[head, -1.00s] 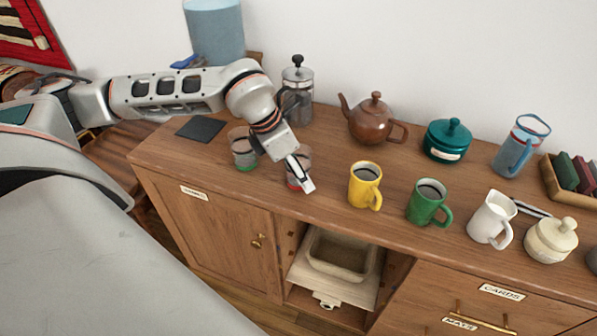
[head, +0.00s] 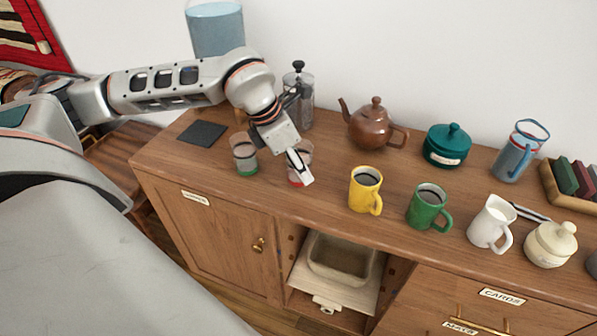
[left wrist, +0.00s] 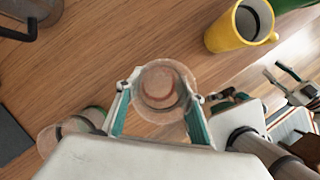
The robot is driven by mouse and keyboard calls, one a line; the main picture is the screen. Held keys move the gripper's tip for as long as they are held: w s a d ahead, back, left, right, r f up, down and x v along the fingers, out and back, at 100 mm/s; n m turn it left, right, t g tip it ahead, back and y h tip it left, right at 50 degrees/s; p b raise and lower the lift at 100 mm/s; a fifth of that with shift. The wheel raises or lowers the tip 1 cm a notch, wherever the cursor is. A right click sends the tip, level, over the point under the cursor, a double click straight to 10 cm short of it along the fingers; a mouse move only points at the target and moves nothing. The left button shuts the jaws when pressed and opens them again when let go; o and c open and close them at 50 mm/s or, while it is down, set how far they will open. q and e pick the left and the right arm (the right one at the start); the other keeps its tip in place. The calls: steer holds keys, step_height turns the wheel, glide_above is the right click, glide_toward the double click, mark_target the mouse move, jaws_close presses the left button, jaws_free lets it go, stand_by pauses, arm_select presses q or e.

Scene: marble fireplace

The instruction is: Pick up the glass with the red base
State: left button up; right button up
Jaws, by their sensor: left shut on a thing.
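The glass with the red base (head: 295,182) is on the wooden cabinet top, partly hidden behind my left gripper (head: 303,166) in the head view. In the left wrist view the glass (left wrist: 164,90) is between the two fingers of my left gripper (left wrist: 162,104), which are shut on it from both sides. A similar glass with a green base (head: 245,167) stands just to its left; it also shows in the left wrist view (left wrist: 60,138). I cannot tell whether the red-based glass touches the wood.
A yellow mug (head: 364,190) and a green mug (head: 428,206) stand to the right. A French press (head: 305,105) and brown teapot (head: 370,128) stand behind. A dark square mat (head: 202,132) lies at the left. The cabinet's front edge is close.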

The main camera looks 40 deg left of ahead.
arm_select(q)
step_height(320, 180, up, 16)
steer(key=p, duration=0.2)
steer(key=s+d+f+m+g, duration=0.1)
steer(key=f+m, duration=0.3)
steer(key=m, duration=0.6)
steer(key=s+d+f+m+g+y, duration=0.1)
steer(key=d+f+m+g, duration=0.2)
steer(key=m, duration=0.6)
steer(key=s+d+f+m+g+y+p, duration=0.1)
steer(key=s+d+f+m+g, duration=0.1)
steer(key=f+m, duration=0.4)
steer(key=d+m+g, duration=0.1)
steer(key=m+g, duration=0.1)
steer(key=m, duration=0.2)
steer(key=shift+m, duration=0.3)
steer(key=shift+w+d, duration=0.1)
